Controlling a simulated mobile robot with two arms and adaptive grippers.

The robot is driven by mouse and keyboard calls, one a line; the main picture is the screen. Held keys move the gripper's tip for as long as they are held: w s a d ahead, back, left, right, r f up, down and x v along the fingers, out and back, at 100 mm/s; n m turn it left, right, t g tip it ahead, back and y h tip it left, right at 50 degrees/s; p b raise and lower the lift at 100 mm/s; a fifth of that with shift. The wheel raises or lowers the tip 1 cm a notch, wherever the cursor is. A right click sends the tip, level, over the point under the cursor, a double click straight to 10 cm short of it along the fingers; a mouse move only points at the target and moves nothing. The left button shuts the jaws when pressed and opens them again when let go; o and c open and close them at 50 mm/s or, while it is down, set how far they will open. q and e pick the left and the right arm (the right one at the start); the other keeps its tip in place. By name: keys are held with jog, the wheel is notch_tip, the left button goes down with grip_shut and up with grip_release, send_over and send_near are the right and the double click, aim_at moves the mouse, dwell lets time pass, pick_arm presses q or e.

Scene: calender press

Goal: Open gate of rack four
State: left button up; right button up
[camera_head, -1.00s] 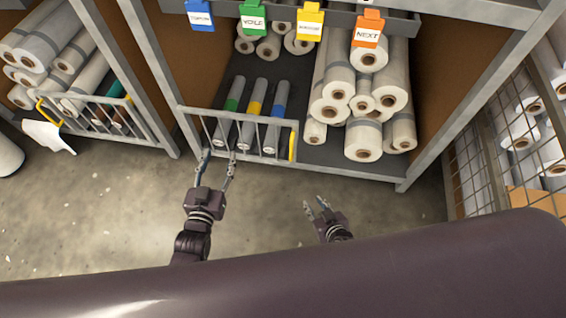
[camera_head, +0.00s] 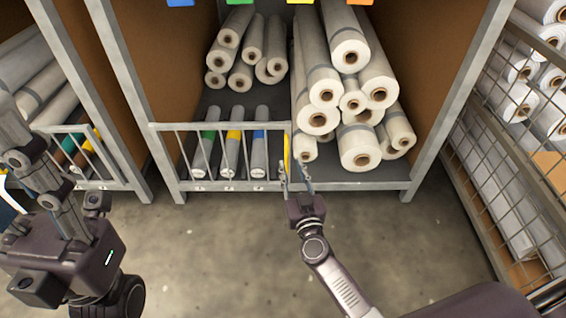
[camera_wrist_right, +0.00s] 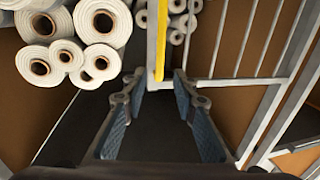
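My right gripper (camera_head: 295,172) is at that end, pointing at the rack. Its fingers (camera_wrist_right: 157,88) are apart, one on each side of the strip's line in the wrist view, with nothing held. I cannot tell whether they touch it. My left arm and gripper parts (camera_head: 75,255) fill the left edge; their fingertips cannot be made out clearly.
Tubes with green, yellow and blue bands (camera_head: 232,155) lie behind the gate. Large white rolls (camera_head: 358,146) are stacked right of it. Another gated rack (camera_head: 75,130) stands left, and a mesh cage (camera_head: 490,150) right. The floor (camera_head: 220,240) in front is clear.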

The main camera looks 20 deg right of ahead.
aim_at(287, 152)
jog(key=w, duration=0.2)
jog(key=w+b, duration=0.1)
jog(key=w, duration=0.2)
jog(key=w+b, duration=0.1)
jog(key=w, duration=0.1)
jog(key=shift+w+d, duration=0.35)
jog(key=shift+c, duration=0.4)
grip_shut()
